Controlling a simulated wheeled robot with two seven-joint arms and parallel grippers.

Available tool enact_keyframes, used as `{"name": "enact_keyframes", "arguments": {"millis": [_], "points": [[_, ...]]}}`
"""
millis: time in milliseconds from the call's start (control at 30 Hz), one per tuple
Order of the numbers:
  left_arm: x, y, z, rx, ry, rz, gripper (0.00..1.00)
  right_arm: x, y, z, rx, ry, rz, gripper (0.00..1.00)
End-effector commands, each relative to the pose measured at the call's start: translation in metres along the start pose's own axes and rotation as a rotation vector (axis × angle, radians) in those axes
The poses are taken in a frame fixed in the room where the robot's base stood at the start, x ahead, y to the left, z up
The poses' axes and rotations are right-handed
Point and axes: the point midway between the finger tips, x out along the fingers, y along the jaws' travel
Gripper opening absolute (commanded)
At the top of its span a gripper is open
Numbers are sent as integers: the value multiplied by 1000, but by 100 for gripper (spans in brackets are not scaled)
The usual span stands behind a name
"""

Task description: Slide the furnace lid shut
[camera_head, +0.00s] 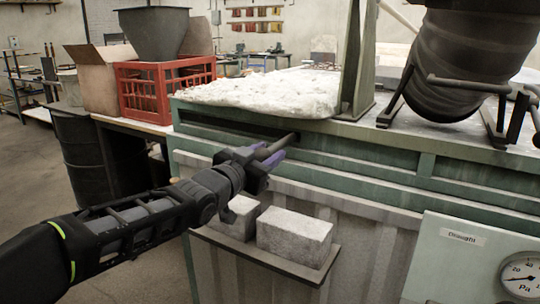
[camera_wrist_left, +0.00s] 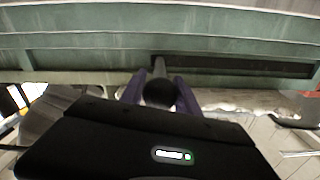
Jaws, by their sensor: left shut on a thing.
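My left gripper (camera_head: 266,163) is shut on a grey rod-like handle (camera_head: 280,146) at the front of the green furnace housing (camera_head: 350,165). In the left wrist view the dark round end of the handle (camera_wrist_left: 160,92) sits between the purple fingers (camera_wrist_left: 158,90). The handle runs up to a dark horizontal slot (camera_head: 222,122) below the top edge. The slot also shows in the left wrist view (camera_wrist_left: 230,64). I cannot make out the lid itself as a separate part. My right gripper is not in view.
Two pale blocks (camera_head: 295,236) sit on a small ledge below the gripper. A dark ribbed vessel (camera_head: 455,70) stands on top at right. A pressure gauge (camera_head: 521,277) is at lower right. A red crate (camera_head: 165,93) stands on a table at left.

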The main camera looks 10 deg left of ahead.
Motion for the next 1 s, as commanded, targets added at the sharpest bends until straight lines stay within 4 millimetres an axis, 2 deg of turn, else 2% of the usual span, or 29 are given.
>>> {"name": "enact_keyframes", "arguments": {"millis": [33,267,300,500,833,1000], "points": [[1,6,0,-1,0,10,0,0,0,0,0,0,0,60],[1,8,0,-2,1,13,0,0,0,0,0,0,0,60],[1,8,0,-2,1,14,41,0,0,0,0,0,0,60],[1,7,-1,-1,1,11,57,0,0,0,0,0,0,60],[-3,4,-1,-1,1,6,57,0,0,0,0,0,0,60],[-20,3,-2,0,1,4,57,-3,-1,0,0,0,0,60]]}}
